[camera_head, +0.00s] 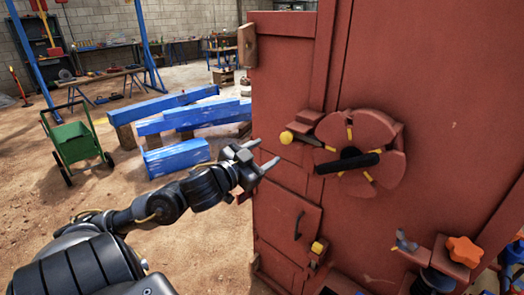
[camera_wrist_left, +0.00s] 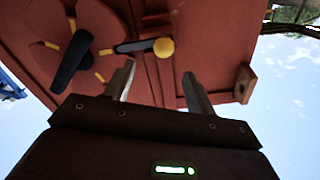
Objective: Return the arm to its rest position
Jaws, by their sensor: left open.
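My left arm (camera_head: 170,198) reaches in from the lower left in the head view. My left gripper (camera_head: 266,158) is at its end, in front of the left edge of the red jaw crusher (camera_head: 440,110). Its two fingers are apart with nothing between them. In the left wrist view the gripper (camera_wrist_left: 158,82) also shows open and empty, with the crusher's red face (camera_wrist_left: 145,75) beyond the fingers. A lever with a yellow knob (camera_head: 287,137) and a round red wheel with a black handle (camera_head: 347,162) are on the crusher, right of the gripper. My right gripper is not in view.
Blue beams (camera_head: 180,125) lie behind my left arm. A green cart (camera_head: 72,142) stands at the left. A small hatch with a handle (camera_head: 290,220) is low on the crusher. An orange star knob (camera_head: 464,251) is at the lower right. Dirt floor at the left is open.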

